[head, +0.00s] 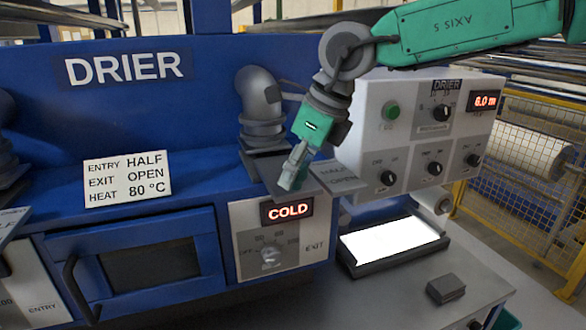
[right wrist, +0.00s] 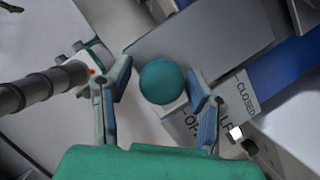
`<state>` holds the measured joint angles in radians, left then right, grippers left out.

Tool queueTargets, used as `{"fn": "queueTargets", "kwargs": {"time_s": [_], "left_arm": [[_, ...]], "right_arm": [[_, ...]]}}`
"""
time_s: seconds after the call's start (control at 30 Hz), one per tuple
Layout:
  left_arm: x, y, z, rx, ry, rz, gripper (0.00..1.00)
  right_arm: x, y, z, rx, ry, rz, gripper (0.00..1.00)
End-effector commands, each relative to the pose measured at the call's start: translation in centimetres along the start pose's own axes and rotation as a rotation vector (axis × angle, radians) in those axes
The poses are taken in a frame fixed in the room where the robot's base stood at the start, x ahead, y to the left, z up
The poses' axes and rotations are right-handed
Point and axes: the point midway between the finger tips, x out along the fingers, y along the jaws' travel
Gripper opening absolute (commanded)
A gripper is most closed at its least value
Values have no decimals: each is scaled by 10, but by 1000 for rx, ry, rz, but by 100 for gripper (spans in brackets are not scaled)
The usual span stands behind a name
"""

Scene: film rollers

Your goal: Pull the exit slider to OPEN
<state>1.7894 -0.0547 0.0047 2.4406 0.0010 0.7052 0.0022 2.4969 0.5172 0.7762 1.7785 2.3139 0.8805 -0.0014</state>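The exit slider is a grey plate (head: 270,172) at the foot of the right grey duct, over the exit panel. Its round teal knob (right wrist: 160,82) shows in the right wrist view at the end of the plate (right wrist: 205,42). A label plate beside it (head: 339,177) carries HALF and OPEN; CLOSED also shows in the right wrist view (right wrist: 243,92). My right gripper (head: 290,183) reaches down to the slider. In the right wrist view its fingers (right wrist: 158,78) stand apart on both sides of the knob, with a visible gap at the left finger. My left gripper is not in view.
A sign (head: 127,179) reads ENTRY HALF, EXIT OPEN, HEAT 80 °C. The exit panel display (head: 286,210) reads COLD. A white control box (head: 425,140) stands close right of my arm. A lit tray (head: 390,245) and a dark block (head: 445,287) are below right.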

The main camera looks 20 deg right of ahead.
Motion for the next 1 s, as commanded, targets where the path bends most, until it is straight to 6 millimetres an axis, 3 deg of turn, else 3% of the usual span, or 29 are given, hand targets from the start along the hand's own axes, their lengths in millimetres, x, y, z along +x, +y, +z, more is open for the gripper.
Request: {"fn": "queueTargets", "kwargs": {"time_s": [0.3,0.43,0.8,1.0], "left_arm": [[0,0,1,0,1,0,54],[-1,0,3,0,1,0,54],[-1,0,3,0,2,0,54],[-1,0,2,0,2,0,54]], "right_arm": [[1,-2,2,0,-1,0,54],[-9,-3,2,1,-3,0,54],[-84,-2,0,1,-6,-1,54],[-112,-2,0,1,-5,0,54]]}}
